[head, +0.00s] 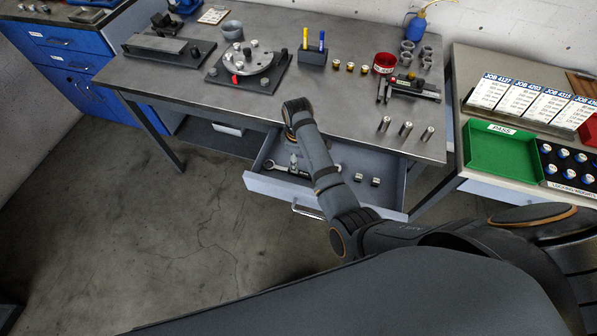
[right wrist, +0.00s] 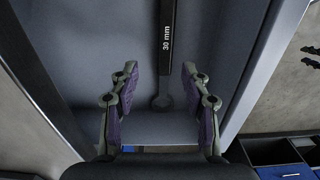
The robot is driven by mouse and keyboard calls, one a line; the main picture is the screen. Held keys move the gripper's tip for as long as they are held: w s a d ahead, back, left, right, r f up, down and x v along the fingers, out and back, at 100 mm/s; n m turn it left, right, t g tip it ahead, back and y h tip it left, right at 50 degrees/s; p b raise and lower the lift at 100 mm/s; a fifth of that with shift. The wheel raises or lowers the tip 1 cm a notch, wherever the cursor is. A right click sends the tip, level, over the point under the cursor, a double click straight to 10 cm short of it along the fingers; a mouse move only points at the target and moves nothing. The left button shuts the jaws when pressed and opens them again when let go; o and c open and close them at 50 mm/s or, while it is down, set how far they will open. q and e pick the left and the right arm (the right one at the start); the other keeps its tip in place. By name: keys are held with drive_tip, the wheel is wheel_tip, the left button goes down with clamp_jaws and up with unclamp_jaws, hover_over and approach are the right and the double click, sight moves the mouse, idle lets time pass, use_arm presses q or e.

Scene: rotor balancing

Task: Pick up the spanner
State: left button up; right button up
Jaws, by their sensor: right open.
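The spanner (head: 280,168) lies in the open drawer (head: 258,184) under the workbench. In the right wrist view its dark handle (right wrist: 166,45), marked "30 mm", runs down the picture to a rounded end. My right gripper (right wrist: 160,70) is open and empty, with one finger on each side of the handle's line, not closed on it. In the head view the right arm reaches over the drawer and partly hides the gripper and the spanner. My left gripper is not in view.
Small metal parts (head: 367,180) lie in the drawer's right side. On the bench above are a rotor fixture (head: 248,62), a pen holder (head: 313,56) and several metal cylinders (head: 405,129). A green PASS tray (head: 500,150) is on the right table. The drawer walls are close around the gripper.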

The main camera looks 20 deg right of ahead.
drive_tip(key=shift+s+f, duration=0.3)
drive_tip(key=shift+f, duration=0.5)
wheel_tip(320, 180, down, 4)
drive_tip(key=shift+s+r, duration=0.1)
drive_tip(key=shift+s, duration=0.05)
drive_tip(key=shift+c, duration=1.4)
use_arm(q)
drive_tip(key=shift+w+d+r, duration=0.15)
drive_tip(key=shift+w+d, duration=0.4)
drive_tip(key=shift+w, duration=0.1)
use_arm(e)
clamp_jaws()
